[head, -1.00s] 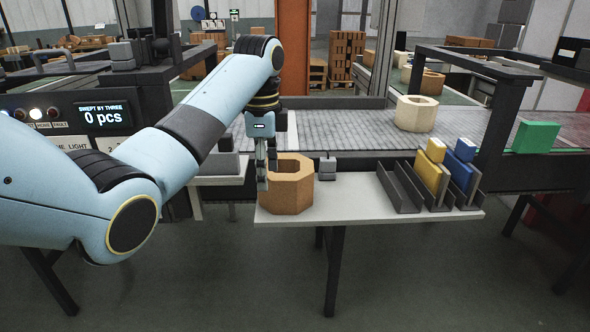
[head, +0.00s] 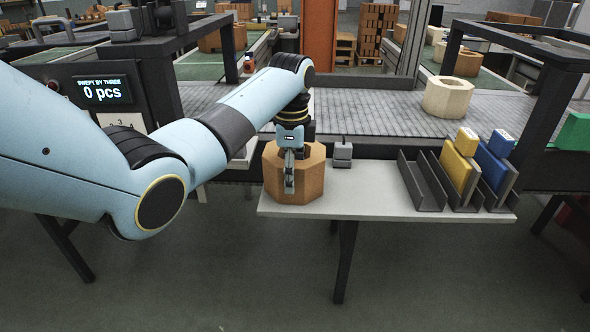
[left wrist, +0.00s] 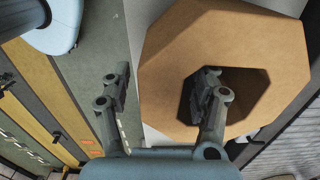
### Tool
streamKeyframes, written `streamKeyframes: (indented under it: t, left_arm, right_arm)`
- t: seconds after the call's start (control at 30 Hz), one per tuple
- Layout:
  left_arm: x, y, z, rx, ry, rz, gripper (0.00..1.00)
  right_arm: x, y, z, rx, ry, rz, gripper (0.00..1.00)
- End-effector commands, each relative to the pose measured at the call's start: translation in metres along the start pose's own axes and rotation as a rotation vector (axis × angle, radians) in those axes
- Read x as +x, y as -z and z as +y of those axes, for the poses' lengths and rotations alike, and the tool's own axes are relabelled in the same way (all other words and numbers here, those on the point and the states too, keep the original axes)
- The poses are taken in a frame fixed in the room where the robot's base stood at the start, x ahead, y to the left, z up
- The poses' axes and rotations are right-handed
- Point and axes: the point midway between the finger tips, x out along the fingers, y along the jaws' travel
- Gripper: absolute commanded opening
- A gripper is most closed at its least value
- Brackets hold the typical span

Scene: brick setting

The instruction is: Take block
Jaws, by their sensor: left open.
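An orange-brown octagonal block (head: 310,185) with a hole through its middle stands on the left end of a white shelf (head: 375,197). In the left wrist view the block (left wrist: 225,45) fills the upper right. My left gripper (head: 289,185) points down at the near side of the block. In the left wrist view the left gripper (left wrist: 165,85) is open and empty. One finger is outside the block's wall and the other is over or in its hole; I cannot tell how deep. My right gripper is not in view.
A pale octagonal block (head: 448,97) sits on the conveyor (head: 365,112) behind the shelf. A small grey piece (head: 342,153) stands right of the orange-brown block. Dark slotted holders (head: 422,185) hold a yellow plate (head: 457,167) and a blue plate (head: 492,165). The shelf's middle is clear.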

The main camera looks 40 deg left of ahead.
Motion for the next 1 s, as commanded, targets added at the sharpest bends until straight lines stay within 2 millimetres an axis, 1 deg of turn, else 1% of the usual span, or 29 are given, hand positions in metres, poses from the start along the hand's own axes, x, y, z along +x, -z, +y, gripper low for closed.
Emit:
streamKeyframes:
  t: [0.03,0.1,0.2,0.37,0.43,0.57,0.83,0.87,1.0]
  left_arm:
    - [0.008,0.000,0.001,0.000,-0.002,0.000,0.61]
    - [0.015,0.001,0.000,0.000,0.000,0.000,0.61]
    - [0.018,0.001,0.000,0.001,0.000,0.000,0.61]
    - [0.018,0.001,0.000,0.001,0.001,0.001,0.61]
    - [0.018,0.001,0.000,0.001,0.001,0.001,0.54]
    - [0.018,0.001,0.000,0.001,0.001,0.001,0.37]
    - [0.018,0.001,0.000,0.001,0.001,0.001,0.02]
    - [0.018,0.001,0.000,0.001,0.001,0.001,0.00]
    - [0.018,0.001,0.000,0.001,0.001,0.001,0.00]
  right_arm:
    - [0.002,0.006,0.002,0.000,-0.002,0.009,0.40]
    - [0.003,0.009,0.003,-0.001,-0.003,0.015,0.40]
    - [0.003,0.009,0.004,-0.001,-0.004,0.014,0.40]
    - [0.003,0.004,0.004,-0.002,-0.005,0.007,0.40]
    - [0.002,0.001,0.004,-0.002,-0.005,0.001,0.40]
    - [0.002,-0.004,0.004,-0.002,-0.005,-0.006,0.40]
    - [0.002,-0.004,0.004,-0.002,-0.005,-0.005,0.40]
    - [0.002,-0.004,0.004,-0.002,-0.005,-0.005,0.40]
    - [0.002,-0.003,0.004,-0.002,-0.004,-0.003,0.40]
